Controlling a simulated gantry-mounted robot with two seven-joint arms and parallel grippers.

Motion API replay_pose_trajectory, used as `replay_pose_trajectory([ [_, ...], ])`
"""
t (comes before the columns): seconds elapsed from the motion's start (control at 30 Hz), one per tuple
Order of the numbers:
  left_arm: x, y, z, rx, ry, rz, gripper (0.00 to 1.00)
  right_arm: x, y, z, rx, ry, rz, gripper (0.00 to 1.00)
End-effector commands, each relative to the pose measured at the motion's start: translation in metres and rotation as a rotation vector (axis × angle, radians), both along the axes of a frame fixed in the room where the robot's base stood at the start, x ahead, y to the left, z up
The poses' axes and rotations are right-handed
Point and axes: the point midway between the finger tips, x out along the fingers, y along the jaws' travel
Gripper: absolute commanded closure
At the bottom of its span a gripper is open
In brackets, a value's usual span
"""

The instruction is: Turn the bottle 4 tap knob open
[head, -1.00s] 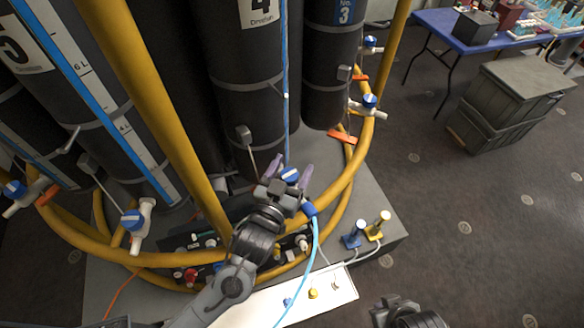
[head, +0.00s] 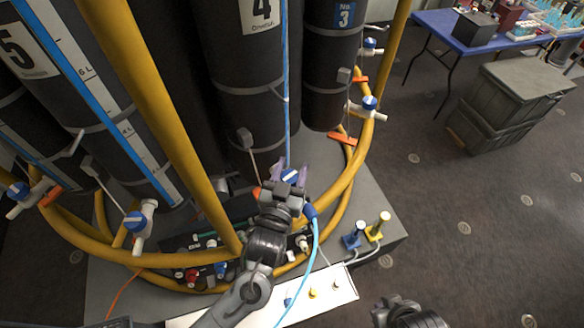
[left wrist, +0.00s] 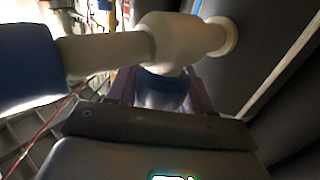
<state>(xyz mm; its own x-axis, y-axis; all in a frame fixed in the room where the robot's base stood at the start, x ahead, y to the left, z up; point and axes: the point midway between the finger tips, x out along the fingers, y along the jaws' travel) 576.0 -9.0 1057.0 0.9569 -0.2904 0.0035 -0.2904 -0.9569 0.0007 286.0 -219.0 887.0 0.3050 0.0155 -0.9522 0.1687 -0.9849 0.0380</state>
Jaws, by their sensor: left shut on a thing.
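Bottle 4 (head: 245,100) is a dark cylinder with a white "4" label and a blue level strip. Its tap has a blue knob (head: 290,176) with a pale stripe, low in front of the bottle. My left gripper (head: 291,171), with purple fingers, is shut on this knob. In the left wrist view, the blue knob (left wrist: 163,92) sits between the purple fingers, below the white tap body (left wrist: 180,42). The fingers partly hide the knob. My right arm's dark end (head: 408,314) shows at the bottom edge; its fingers cannot be made out.
Yellow tubular rails (head: 345,205) ring the bottles close to my left arm. Bottle 3 (head: 330,70) with blue-knobbed taps stands right. Blue and yellow fittings (head: 377,226) stand on the grey base.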

Motion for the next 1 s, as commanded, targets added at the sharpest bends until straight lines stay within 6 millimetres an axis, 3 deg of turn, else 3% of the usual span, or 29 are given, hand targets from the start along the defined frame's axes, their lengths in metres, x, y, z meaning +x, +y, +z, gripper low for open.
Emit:
replay_pose_trajectory([
  [0.03,0.000,-0.002,0.005,-0.010,0.007,0.044,0.80,0.000,0.000,0.010,0.000,0.000,0.000,1.00],
  [0.23,0.001,0.002,0.004,-0.006,0.007,0.205,0.80,0.000,0.000,0.027,0.002,-0.001,-0.002,1.00],
  [0.7,0.000,0.005,-0.001,0.003,0.003,0.273,0.80,0.000,0.002,0.030,0.008,-0.001,-0.006,1.00],
  [0.73,0.000,0.005,-0.001,0.003,0.003,0.273,0.48,0.000,0.002,0.030,0.008,-0.001,-0.006,1.00],
  [0.87,0.000,0.005,-0.001,0.003,0.003,0.273,0.29,0.000,0.002,0.030,0.008,-0.001,-0.006,1.00],
  [1.0,0.000,0.005,0.000,0.002,0.004,0.272,0.29,0.000,0.002,0.030,0.008,-0.001,-0.006,1.00],
])
